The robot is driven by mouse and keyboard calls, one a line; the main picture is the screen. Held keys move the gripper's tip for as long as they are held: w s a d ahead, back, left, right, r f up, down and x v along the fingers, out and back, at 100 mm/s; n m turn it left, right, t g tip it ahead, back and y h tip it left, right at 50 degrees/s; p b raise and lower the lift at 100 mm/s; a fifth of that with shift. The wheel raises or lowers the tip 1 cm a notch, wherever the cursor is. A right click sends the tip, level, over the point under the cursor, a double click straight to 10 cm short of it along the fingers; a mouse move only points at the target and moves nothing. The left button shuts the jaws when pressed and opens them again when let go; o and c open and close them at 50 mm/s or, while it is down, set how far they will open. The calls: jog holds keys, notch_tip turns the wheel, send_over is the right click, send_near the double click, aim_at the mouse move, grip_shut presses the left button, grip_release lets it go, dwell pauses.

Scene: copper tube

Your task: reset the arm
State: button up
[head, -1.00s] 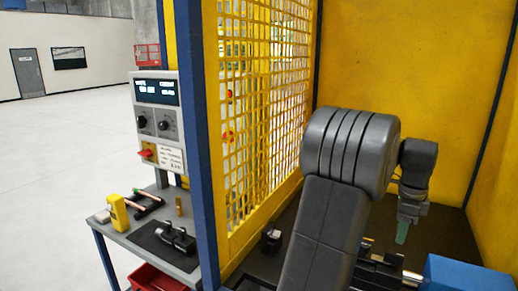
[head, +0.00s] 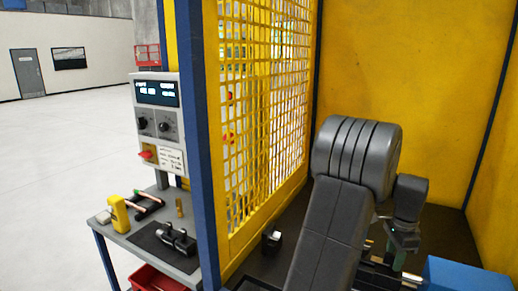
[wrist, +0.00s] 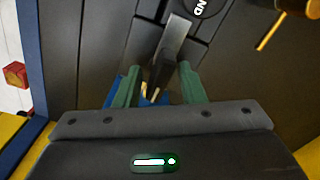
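My arm (head: 335,215) reaches into a yellow-walled cell in the head view, its wrist bent downward. My gripper (head: 399,262) hangs low at the right over the dark bed, partly behind the arm. In the wrist view its two green fingers (wrist: 158,88) stand apart, so the gripper is open. A dark tapered part (wrist: 167,60) shows between and beyond the fingers. I see no contact between it and them. What lies directly under the fingertips in the head view is hidden.
A blue block (head: 465,275) stands right of the gripper. A yellow mesh panel (head: 262,110) and blue post (head: 197,150) close the left side. Outside, a bench (head: 135,235) holds a yellow device (head: 119,212) and a black clamp (head: 178,238) below a control panel (head: 158,122).

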jog(key=n, duration=0.4)
jog(key=shift+r, duration=0.1)
dwell(0.5)
